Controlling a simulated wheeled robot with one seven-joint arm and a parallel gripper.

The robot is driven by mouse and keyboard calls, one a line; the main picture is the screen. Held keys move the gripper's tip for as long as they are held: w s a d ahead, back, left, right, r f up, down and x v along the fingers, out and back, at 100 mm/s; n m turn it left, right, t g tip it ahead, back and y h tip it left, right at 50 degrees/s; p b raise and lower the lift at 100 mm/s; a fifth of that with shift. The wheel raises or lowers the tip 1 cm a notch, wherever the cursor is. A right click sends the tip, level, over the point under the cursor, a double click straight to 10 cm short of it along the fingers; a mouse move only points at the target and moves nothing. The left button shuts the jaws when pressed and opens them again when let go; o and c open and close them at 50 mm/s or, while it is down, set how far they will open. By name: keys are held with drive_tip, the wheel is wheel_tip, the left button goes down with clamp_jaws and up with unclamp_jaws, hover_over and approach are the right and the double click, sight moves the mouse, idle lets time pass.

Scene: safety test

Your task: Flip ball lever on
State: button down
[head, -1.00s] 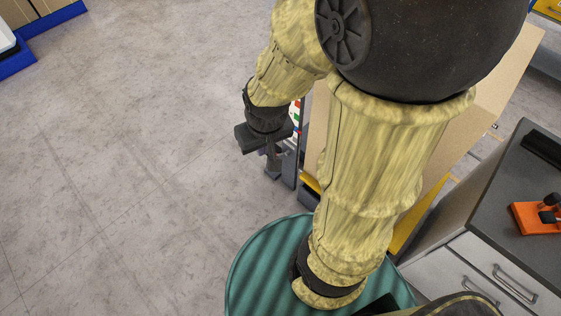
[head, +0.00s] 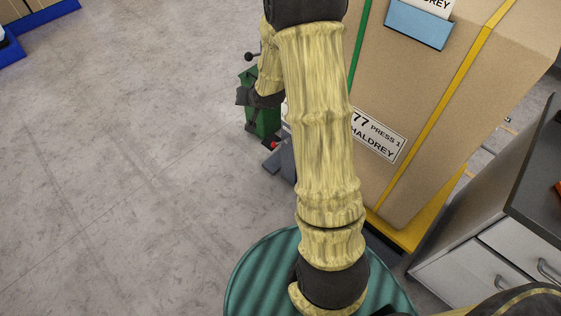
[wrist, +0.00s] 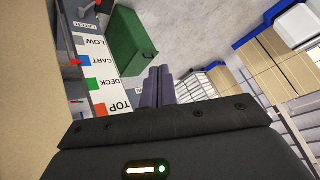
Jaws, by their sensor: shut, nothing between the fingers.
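My arm hides part of the lever and the box. The green box (wrist: 131,46) also shows in the wrist view, ahead and left of the fingers. My gripper (wrist: 159,73) is shut and empty, its two dark fingers side by side. In the head view my gripper (head: 244,96) is in front of the green box, mostly hidden by my wrist. I cannot tell whether it touches anything.
A tall cardboard-coloured box (head: 420,110) with yellow and green bands stands right of my arm. A label panel (wrist: 97,72) reading LOW, CART, DECK, TOP is left of the fingers. A grey cabinet (head: 480,270) is at right. The floor at left is clear.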

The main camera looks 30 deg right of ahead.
drive_tip(key=w+d+f+m+t+b, duration=0.25)
drive_tip(key=f+b, duration=0.35)
drive_tip(key=f, duration=0.4)
drive_tip(key=w+d+f+m+t+y+b, duration=0.1)
drive_tip(key=w+d+f+m+t+b, duration=0.25)
drive_tip(key=f, duration=0.55)
drive_tip(key=w+d+f+b, duration=0.2)
drive_tip(key=w+f+b, duration=0.2)
drive_tip(key=f+b, duration=0.45)
drive_tip(key=s+d+f+m+t+b, duration=0.2)
drive_tip(key=f+b, duration=0.3)
drive_tip(key=f, duration=0.4)
drive_tip(key=s+d+f+m+t+h+b, duration=0.1)
drive_tip(key=s+d+f+m+t+b, duration=0.1)
drive_tip(key=f, duration=0.7)
drive_tip(key=s+d+f+m+t+b, duration=0.3)
drive_tip(key=d+f+m+b, duration=0.1)
drive_tip(key=f+b, duration=0.4)
drive_tip(key=shift+d+f+m+t, duration=0.15)
drive_tip(key=shift+f+m+t, duration=0.15)
drive_tip(key=shift+f+m, duration=0.1)
drive_tip(key=shift+w, duration=0.1)
drive_tip(key=b+x, duration=0.5)
drive_tip(key=x, duration=0.5)
